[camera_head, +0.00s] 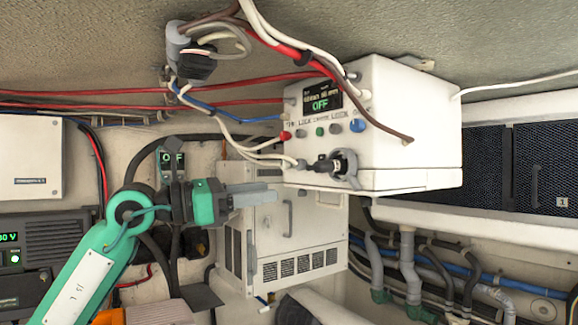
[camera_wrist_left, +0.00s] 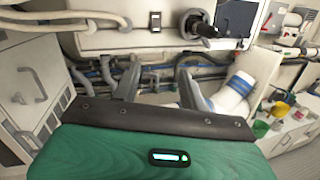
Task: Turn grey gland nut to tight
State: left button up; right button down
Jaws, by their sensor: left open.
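A grey ring-like nut (camera_head: 348,162) sits at the lower front edge of the white control box, around a black fitting (camera_head: 325,166). I cannot tell from its look how tight it is. The grey and black fitting also shows at the top of the left wrist view (camera_wrist_left: 201,25). My left gripper (camera_head: 272,193) is open and empty, below and left of the nut, apart from it. In the left wrist view its two fingers (camera_wrist_left: 160,78) stand wide apart with nothing between them. My right gripper is not in view.
The white control box (camera_head: 415,120) has a lit display (camera_head: 321,101) and several coloured fittings. Loose red, white and brown cables hang in front of it. A white louvred cabinet (camera_head: 300,235) stands behind my left gripper. Pipes and hoses (camera_head: 410,270) run at lower right.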

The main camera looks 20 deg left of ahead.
pick_arm(q)
jog(key=s+a+r+t+y, duration=0.2)
jog(key=a+r+t+y, duration=0.1)
jog(key=a+r+y, duration=0.15)
jog(key=p, duration=0.6)
send_near(297, 165)
jog(key=shift+h, duration=0.25)
jog(key=x, duration=0.6)
jog(key=shift+w+d, duration=0.15)
jog(key=shift+w, duration=0.2)
jog(key=shift+x, duration=0.75)
jog(key=shift+f, duration=0.1)
jog(key=shift+c, duration=0.4)
grip_shut()
